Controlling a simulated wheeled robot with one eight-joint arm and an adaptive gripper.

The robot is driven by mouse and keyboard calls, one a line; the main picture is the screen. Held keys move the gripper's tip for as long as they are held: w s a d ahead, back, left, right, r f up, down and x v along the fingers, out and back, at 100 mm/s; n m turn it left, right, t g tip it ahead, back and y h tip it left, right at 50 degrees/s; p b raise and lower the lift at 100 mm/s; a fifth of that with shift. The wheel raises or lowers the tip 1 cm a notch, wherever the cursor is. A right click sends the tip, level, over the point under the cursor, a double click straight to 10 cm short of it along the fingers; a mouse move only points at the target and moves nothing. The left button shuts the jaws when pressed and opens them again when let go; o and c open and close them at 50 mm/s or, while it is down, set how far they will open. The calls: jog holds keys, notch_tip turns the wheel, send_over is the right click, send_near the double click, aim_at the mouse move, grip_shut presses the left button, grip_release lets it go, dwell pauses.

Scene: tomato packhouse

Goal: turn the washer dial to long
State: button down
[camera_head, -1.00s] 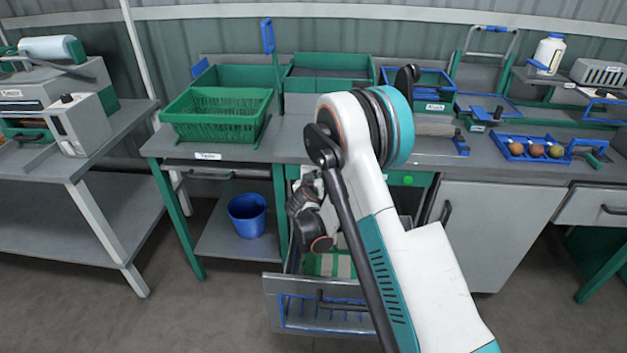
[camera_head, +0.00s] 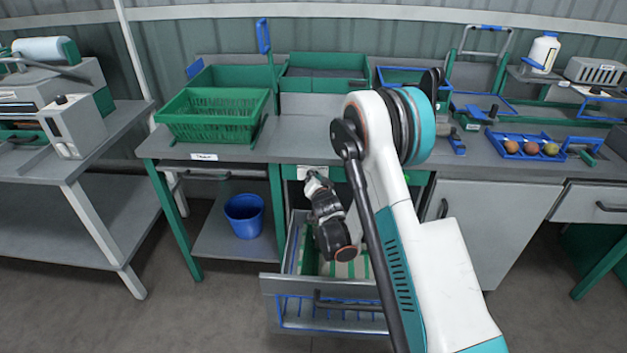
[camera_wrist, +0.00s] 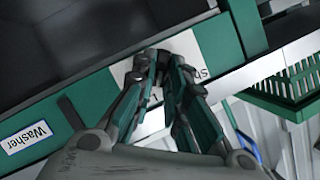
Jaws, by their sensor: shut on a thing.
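The washer's green front (camera_head: 424,180) runs under the counter, and its "Washer" label (camera_wrist: 28,139) shows in the wrist view. A white dial plate (camera_head: 306,171) sits on this front; the wrist view shows the same plate (camera_wrist: 197,50) with part of a word, "sh", to the right of the fingers. My gripper (camera_wrist: 163,58) is in front of the plate, fingers close together and shut on the dial. The fingers hide the dial, so its pointer and setting cannot be read. In the head view my gripper (camera_head: 311,181) reaches the plate above the open drawer.
An open drawer (camera_head: 322,291) with a blue wire rack juts out below my wrist. A blue bucket (camera_head: 245,216) stands on the low shelf to the left. Green crates (camera_head: 213,116) stand on the counter. A blue tray (camera_head: 527,157) holds round fruit at right.

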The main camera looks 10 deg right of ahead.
jog(key=shift+w+m, duration=0.1)
jog(key=shift+m, duration=0.2)
dwell(0.4)
jog(key=c, duration=1.6)
grip_release()
jog(key=shift+f, duration=0.1)
